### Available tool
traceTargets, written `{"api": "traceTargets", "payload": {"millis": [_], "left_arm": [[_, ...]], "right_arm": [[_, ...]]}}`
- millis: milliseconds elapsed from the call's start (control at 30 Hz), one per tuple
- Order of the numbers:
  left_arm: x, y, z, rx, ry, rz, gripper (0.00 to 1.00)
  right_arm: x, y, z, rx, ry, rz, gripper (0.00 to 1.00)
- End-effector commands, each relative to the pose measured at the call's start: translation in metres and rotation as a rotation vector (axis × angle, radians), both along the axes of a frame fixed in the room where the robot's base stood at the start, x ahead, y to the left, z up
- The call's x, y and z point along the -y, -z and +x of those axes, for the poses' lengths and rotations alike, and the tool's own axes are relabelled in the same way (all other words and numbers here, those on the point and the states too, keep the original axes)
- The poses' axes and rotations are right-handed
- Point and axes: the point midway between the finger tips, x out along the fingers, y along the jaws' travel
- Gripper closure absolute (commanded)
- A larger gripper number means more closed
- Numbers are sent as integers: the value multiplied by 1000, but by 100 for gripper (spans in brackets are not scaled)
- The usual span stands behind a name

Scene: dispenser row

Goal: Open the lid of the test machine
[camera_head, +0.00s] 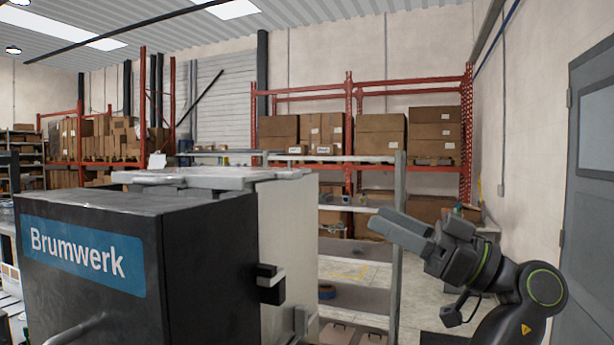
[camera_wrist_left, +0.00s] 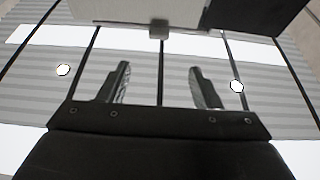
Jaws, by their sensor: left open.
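The test machine stands at the left of the head view, with a black front housing (camera_head: 205,240) bearing a blue Brumwerk label (camera_head: 82,255). A pale flat lid-like top (camera_head: 215,177) lies level on it, seemingly shut. A black block-shaped fitting (camera_head: 270,284) sticks out from its pale side. My right gripper is not seen.
Shelving with a grey upright (camera_head: 398,265) stands behind my left gripper. Red racks with cardboard boxes (camera_head: 380,135) line the back wall. A grey door (camera_head: 590,190) is at the right. Open space shows between the machine's side and my gripper.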

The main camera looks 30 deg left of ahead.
Motion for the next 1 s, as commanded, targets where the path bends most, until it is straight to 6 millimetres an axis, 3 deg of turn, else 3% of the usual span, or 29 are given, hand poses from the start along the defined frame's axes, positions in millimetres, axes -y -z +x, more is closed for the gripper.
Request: {"api": "traceTargets", "payload": {"millis": [33, 600, 800, 1000], "left_arm": [[-10, -8, -1, -1, -4, -1, 42], [-111, -51, -13, -1, -3, 1, 42], [-129, -56, -14, -3, -1, 0, 42], [-134, -56, -15, -3, 0, 0, 42]], "right_arm": [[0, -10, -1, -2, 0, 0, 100], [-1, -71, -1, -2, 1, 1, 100], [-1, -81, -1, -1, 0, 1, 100], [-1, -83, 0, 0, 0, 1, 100]]}}
